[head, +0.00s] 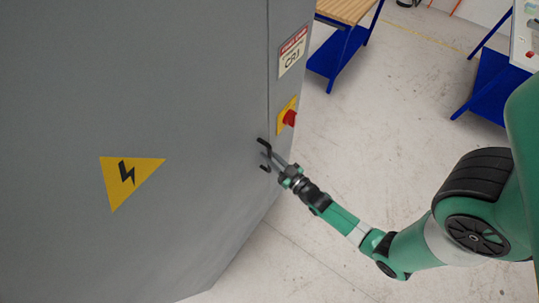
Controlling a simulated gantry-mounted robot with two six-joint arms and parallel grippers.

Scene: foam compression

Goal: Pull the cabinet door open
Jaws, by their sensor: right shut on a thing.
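The cabinet door (90,85) is a large grey panel filling the left of the head view, with a yellow lightning-bolt triangle (128,180) on it. It looks closed, with a straight seam near its right edge. A small black handle (263,145) sits by that edge. My right gripper (270,158) is at the handle, its fingers shut on it. The fingertips are small and partly hidden by the handle. My left gripper is not in view.
A red rotary switch on a yellow plate (287,116) and a warning sign (292,51) are above the handle. A wood-topped blue workbench (345,12) stands behind. The grey floor (400,110) to the right is mostly clear.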

